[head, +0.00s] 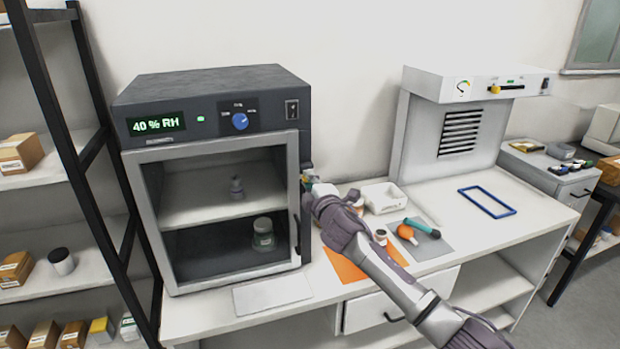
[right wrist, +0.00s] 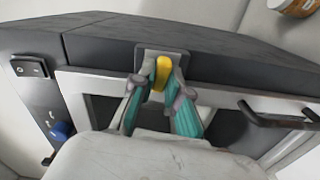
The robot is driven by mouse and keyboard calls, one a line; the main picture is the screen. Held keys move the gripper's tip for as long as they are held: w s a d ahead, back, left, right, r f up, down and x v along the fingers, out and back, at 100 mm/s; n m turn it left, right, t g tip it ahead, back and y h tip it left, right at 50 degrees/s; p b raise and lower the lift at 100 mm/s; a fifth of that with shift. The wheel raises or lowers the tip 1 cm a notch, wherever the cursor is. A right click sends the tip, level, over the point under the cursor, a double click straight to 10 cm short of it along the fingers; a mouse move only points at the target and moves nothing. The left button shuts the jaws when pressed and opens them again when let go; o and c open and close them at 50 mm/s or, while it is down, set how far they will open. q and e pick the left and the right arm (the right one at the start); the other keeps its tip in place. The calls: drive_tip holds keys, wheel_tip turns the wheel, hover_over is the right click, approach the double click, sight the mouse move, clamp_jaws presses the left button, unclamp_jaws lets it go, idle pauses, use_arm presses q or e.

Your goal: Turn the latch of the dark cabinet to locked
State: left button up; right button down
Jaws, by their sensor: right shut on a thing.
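The dark cabinet (head: 210,88) stands on the bench, its framed glass door closed. Its display reads 40 % RH. In the right wrist view the latch, a yellow handle (right wrist: 162,72) on a grey plate, sits on the cabinet (right wrist: 100,40) at the door's edge. My right gripper (right wrist: 160,88) is shut on the yellow handle, with teal fingers on both sides of it. In the head view my right gripper (head: 312,184) is at the cabinet's right front edge and hides most of the latch. My left gripper is not in view.
A black door handle (head: 297,232) is just below my gripper. A white bin (head: 383,197), an orange mat (head: 345,266) and a grey mat (head: 436,245) with tools lie to the right. A blue frame (head: 487,203) lies farther right. A shelf (head: 32,178) stands left.

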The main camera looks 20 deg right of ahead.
drive_tip(key=shift+n, duration=0.9)
drive_tip(key=c, duration=1.2)
unclamp_jaws()
drive_tip(key=shift+o, duration=0.2)
drive_tip(key=s, duration=1.2)
drive_tip(key=shift+d, duration=0.15)
drive_tip(key=shift+f, duration=0.1)
